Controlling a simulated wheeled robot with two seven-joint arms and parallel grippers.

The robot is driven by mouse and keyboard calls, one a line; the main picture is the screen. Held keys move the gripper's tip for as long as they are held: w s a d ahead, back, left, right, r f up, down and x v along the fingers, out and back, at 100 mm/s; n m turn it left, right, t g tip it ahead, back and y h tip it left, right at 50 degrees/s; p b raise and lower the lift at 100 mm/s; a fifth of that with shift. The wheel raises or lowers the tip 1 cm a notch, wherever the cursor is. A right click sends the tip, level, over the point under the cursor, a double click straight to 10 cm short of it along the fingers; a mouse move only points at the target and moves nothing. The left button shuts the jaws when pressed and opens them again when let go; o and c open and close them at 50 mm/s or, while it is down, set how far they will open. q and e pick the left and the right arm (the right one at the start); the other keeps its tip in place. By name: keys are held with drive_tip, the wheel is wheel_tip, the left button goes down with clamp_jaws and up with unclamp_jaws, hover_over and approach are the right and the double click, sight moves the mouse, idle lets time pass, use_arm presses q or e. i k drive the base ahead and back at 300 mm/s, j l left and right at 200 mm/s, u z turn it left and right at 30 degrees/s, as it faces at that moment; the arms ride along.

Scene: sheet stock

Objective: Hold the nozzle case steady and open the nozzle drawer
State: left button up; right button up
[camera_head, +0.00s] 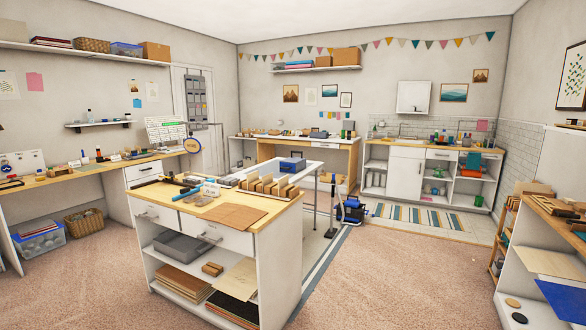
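Neither of my grippers is in view. I cannot pick out the nozzle case or the nozzle drawer for sure at this distance. A small blue box (292,165) sits on the white-framed table behind the island, but I cannot tell whether it is the nozzle case or has a drawer. The white island (279,243) in the middle has two drawers with metal handles, a left drawer (155,215) and a right drawer (217,234); both look shut.
Wooden blocks (268,187) and brown sheets (231,215) lie on the island top. A long workbench (91,171) runs along the left wall. A blue machine (352,211) stands on the floor behind the island. Shelves (550,237) stand at right. Carpet (385,275) between them and the island is clear.

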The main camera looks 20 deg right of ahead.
sight(292, 165)
drive_tip(key=i+l+z, duration=0.85)
drive_tip(key=i+z, duration=0.45)
drive_tip(key=i, duration=2.05)
drive_tip(key=i+u, duration=0.25)
drive_tip(key=i, duration=0.25)
drive_tip(key=i+u, duration=0.3)
drive_tip(key=i, duration=0.15)
drive_tip(key=i+l+u, duration=0.25)
drive_tip(key=i, duration=0.25)
drive_tip(key=i+l+u, duration=0.15)
drive_tip(key=i+u, duration=0.15)
drive_tip(key=i, duration=0.15)
drive_tip(key=i+l+u, duration=0.45)
drive_tip(key=i+u, duration=0.3)
drive_tip(key=i+l+u, duration=1)
